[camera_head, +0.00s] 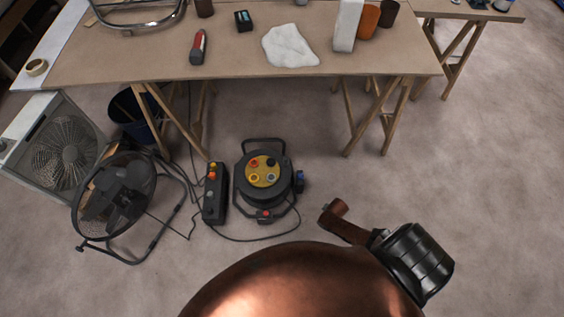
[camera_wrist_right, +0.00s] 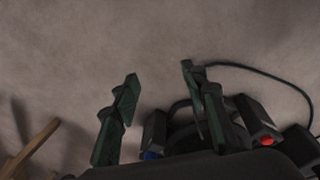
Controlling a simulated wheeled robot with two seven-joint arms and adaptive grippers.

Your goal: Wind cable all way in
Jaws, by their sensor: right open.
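The cable reel (camera_head: 243,187) stands on the floor in front of the table, black with a yellow face of coloured sockets and a carrying handle at the top. A black cable (camera_head: 247,239) leaves it and loops over the floor toward a black power strip (camera_head: 214,190). In the right wrist view the reel (camera_wrist_right: 185,132) is partly hidden by my gripper, and the cable (camera_wrist_right: 262,73) curves away to the right. My right gripper (camera_wrist_right: 160,78) is open, its two green-dark fingers apart with nothing visible between them. My left gripper is not in view.
A black floor fan (camera_head: 118,190) and a box fan (camera_head: 58,150) stand left of the reel. A dark bucket (camera_head: 133,115) is under the table (camera_head: 230,65), whose trestle legs stand behind the reel. Floor right of the reel is mostly clear.

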